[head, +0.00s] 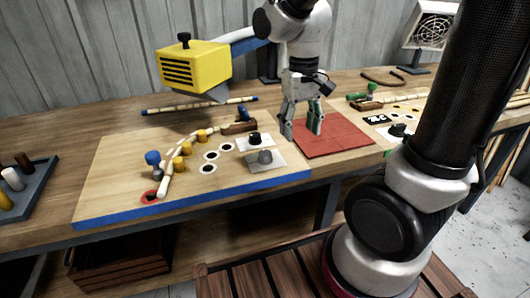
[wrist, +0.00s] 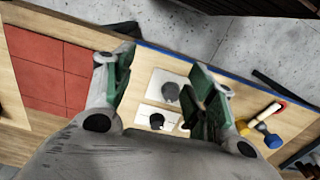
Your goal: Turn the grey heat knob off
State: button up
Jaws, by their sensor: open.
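The grey heat knob (head: 265,157) sits on a pale square plate (head: 274,166) near the blue front edge of the work board. A black knob (head: 254,138) stands just behind it on its own white plate. My gripper (head: 301,124) is open and empty, pointing down to the right of both knobs, by the red tiled mat. In the wrist view, the grey knob (wrist: 171,93) and the black knob (wrist: 156,120) show between my spread green-padded fingers (wrist: 163,68). Neither finger visibly touches a knob. I cannot tell which setting the grey knob points to.
A yellow heater head (head: 194,66) hangs over the table at the back left. A bent rattan cane (head: 178,165) runs among yellow and blue pegs left of the knobs. The red mat (head: 345,140) lies flat to the right. A tray of pegs (head: 22,190) is far left.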

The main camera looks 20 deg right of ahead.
aim_at(265, 153)
jog(key=w+a+f+m, duration=0.1)
jog(key=w+a+m, duration=0.1)
jog(key=w+a+f+m, duration=0.2)
jog(key=w+m, duration=0.1)
jog(key=w+a+f+m, duration=0.2)
jog(key=w, duration=0.1)
jog(key=shift+w+m, duration=0.15)
jog(key=shift+m, duration=0.15)
jog(key=shift+w+f+m, duration=0.1)
jog(key=shift+w+m, duration=0.15)
jog(key=shift+m, duration=0.65)
notch_tip(265, 153, down, 8)
jog(key=shift+r, duration=0.15)
jog(key=c, duration=1)
